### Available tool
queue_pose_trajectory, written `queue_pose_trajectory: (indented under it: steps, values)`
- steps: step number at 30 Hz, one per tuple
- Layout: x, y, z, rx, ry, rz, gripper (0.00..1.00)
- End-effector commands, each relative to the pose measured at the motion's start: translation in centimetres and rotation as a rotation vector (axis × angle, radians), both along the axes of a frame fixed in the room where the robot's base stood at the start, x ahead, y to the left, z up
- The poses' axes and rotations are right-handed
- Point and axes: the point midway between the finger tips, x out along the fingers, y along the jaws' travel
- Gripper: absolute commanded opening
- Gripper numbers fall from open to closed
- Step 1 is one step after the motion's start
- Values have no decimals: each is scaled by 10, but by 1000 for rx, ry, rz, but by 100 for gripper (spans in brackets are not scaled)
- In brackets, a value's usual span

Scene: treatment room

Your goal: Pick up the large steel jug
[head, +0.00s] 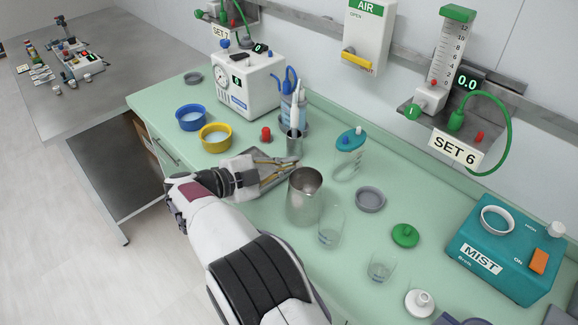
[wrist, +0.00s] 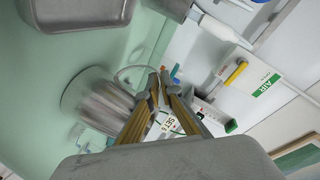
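The large steel jug (head: 303,200) stands upright on the green counter near the middle of the head view. In the wrist view its blurred metal body (wrist: 95,100) lies left of the fingers. My gripper (head: 290,165) is just left of and behind the jug in the head view, over a steel tray (head: 246,190). Its gold fingers point to the right, and in the wrist view (wrist: 160,80) a gap shows between them with nothing held. The jug is beside the fingers, not between them. Whether a finger touches it, I cannot tell.
A small steel cup (head: 293,143) stands behind the gripper. A clear beaker (head: 330,228) stands close to the jug's right, with a grey ring (head: 370,199) beyond. Yellow (head: 215,138) and blue (head: 191,118) bowls are at the left. A teal MIST box (head: 500,248) is at the right.

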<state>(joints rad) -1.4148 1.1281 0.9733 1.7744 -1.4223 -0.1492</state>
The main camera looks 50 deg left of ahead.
Motion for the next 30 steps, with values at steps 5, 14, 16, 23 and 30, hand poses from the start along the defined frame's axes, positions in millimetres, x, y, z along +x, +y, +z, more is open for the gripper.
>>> queue_pose_trajectory:
  steps: [5, 14, 16, 23, 30]
  values:
    - [0, 1, 7, 2, -2, 1, 0]
    - [0, 0, 23, 2, -2, 1, 0]
    - [0, 1, 28, 3, -3, 1, 0]
    - [0, 1, 45, 3, -3, 0, 0]
    - [1, 1, 64, 4, -3, 0, 0]
